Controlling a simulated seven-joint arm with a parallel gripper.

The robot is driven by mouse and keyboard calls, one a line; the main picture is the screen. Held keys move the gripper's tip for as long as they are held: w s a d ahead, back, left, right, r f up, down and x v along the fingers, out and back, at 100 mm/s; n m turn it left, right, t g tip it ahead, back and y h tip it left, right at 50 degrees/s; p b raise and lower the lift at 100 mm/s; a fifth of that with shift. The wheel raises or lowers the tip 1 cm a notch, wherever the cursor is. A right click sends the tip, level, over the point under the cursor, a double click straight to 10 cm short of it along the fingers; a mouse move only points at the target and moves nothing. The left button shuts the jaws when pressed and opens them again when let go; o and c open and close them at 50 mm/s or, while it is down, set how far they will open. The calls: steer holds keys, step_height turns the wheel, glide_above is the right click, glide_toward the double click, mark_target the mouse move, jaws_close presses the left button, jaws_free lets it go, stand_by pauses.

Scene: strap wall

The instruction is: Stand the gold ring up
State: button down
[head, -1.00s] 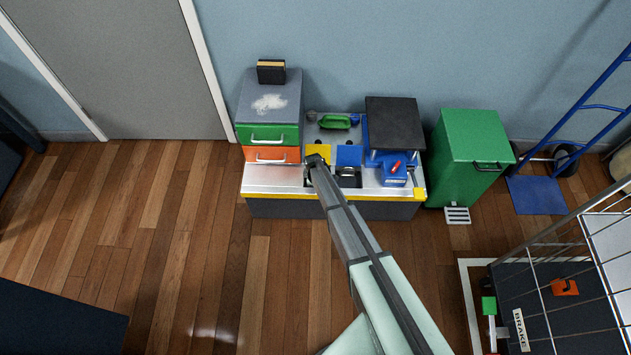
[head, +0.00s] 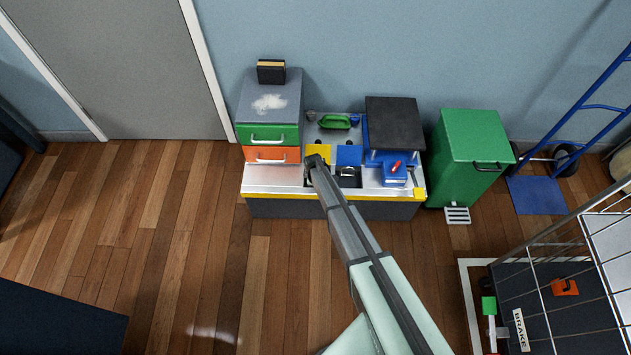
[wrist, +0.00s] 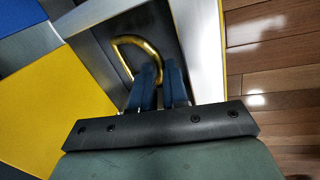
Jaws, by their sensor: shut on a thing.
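The gold ring (wrist: 141,41) shows in the wrist view as a D-shaped loop over a dark recess in the metal worktop. My gripper (wrist: 158,75) is shut on the ring's near part, between its two blue-grey fingers. The fingers hide that part of the ring. In the head view my gripper (head: 314,165) is over the front of the worktop, and my arm hides the ring there. I cannot tell the ring's exact tilt.
A yellow panel (wrist: 42,98) and a blue panel (head: 349,155) lie beside the recess. The drawer unit (head: 268,110) stands to the left, with a blue device (head: 394,173) and a green bin (head: 473,150) to the right. Open wood floor lies in front.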

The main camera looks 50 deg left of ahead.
steer(key=shift+a, duration=0.1)
steer(key=shift+w+a+r+g+h, duration=0.4)
steer(key=shift+g+h, duration=0.25)
steer(key=shift+w+a+r+g+h, duration=0.4)
steer(key=shift+g+h, duration=0.25)
steer(key=shift+w+a+r+g+h, duration=0.4)
steer(key=shift+g+h, duration=0.4)
steer(key=c, duration=1.4)
jaws_free()
steer(key=shift+r, duration=0.1)
steer(key=v, duration=1.3)
steer(key=shift+w+a+r, duration=0.15)
steer(key=shift+r, duration=0.15)
